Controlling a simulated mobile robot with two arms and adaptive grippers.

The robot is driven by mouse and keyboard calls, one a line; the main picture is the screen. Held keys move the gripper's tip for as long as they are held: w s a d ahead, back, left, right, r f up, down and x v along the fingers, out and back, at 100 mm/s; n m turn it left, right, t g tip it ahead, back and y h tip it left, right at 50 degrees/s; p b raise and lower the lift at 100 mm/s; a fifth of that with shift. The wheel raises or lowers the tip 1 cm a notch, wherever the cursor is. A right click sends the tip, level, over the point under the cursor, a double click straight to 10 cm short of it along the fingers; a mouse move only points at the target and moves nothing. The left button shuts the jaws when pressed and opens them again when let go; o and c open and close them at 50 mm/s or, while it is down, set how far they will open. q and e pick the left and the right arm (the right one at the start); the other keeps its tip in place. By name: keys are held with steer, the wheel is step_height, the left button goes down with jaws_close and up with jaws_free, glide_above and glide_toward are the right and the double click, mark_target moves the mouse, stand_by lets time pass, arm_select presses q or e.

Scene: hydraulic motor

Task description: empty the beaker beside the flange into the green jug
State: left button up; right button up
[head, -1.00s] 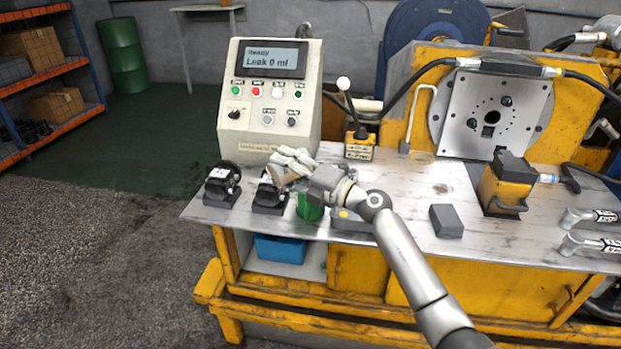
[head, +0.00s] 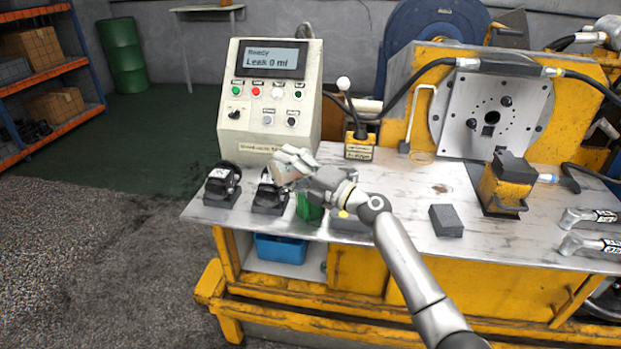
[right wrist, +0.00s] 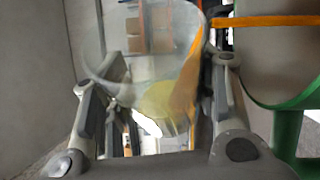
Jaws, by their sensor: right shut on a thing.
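The clear beaker (right wrist: 150,65) is between the fingers of my right gripper (right wrist: 160,105), which is shut on it. A yellowish patch shows in its lower part; I cannot tell whether it is all liquid. In the head view, my right gripper (head: 293,168) is above the bench's front left part, and the beaker is mostly hidden by the fingers. The green jug (head: 308,208) stands on the bench just below the gripper, partly covered by it. Its green edge and handle also show at the right of the right wrist view (right wrist: 288,135). My left gripper is not in view.
Two black fittings (head: 221,184) stand left of the jug. The control box (head: 268,100) is behind, reading "Leak 0 ml". A dark block (head: 446,220) and a yellow unit (head: 505,185) are to the right. The bench's front edge is close to the jug.

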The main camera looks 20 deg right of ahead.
steer(key=shift+m, duration=0.3)
steer(key=shift+d+r, duration=0.1)
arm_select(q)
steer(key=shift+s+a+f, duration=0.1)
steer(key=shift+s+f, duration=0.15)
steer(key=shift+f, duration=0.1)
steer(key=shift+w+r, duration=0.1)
arm_select(e)
steer(key=shift+r+m+t, duration=0.1)
steer(key=shift+m+t, duration=0.2)
steer(key=shift+d, duration=0.1)
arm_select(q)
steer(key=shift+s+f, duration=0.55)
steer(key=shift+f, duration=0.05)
arm_select(e)
steer(key=shift+w+d+r+m, duration=0.1)
steer(key=shift+r+m, duration=0.05)
steer(key=shift+m, duration=0.25)
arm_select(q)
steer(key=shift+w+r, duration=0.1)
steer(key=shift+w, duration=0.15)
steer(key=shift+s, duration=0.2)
